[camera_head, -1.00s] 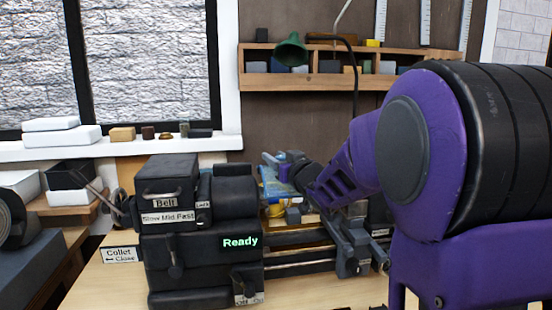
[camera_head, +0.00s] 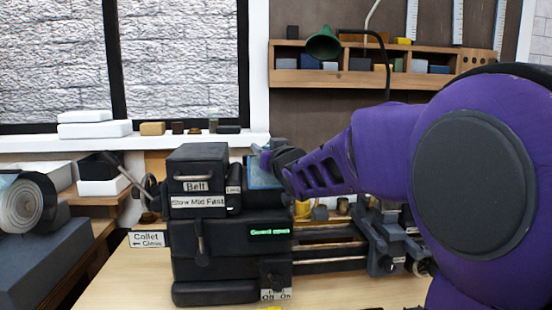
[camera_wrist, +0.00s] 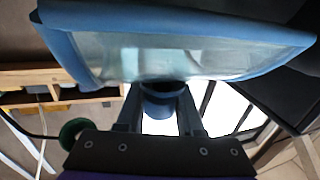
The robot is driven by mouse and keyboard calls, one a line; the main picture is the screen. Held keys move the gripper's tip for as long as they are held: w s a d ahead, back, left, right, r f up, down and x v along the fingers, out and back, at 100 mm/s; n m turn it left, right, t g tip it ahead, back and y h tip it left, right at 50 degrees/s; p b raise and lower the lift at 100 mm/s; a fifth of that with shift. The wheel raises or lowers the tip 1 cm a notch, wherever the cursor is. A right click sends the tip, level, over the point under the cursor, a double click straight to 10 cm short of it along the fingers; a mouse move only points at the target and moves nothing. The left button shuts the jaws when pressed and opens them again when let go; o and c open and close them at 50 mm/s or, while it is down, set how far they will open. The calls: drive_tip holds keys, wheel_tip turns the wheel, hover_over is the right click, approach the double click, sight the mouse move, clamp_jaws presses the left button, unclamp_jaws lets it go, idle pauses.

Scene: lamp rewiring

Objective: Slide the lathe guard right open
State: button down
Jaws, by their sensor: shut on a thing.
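The lathe guard is a clear panel in a blue frame (camera_wrist: 190,52). It fills the upper part of the wrist view. In the head view, a light-blue piece of the guard (camera_head: 262,173) shows behind the right end of the dark lathe headstock (camera_head: 222,245). My gripper (camera_wrist: 158,108) is shut on the guard's round blue knob (camera_wrist: 162,88), between its two fingers. In the head view my gripper (camera_head: 277,158) is at the guard's upper edge, and my purple arm hides part of the lathe behind it. The small green display text (camera_head: 269,232) appears to read "Guard open".
The lathe bed and tool slide (camera_head: 385,240) extend right of the headstock. A green lamp (camera_head: 323,43) hangs before the wooden wall shelf (camera_head: 370,77). White boxes (camera_head: 95,128) stand on the windowsill.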

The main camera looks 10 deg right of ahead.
drive_tip(key=shift+a+r, duration=0.15)
drive_tip(key=c, duration=0.5)
unclamp_jaws()
drive_tip(key=shift+c, duration=0.2)
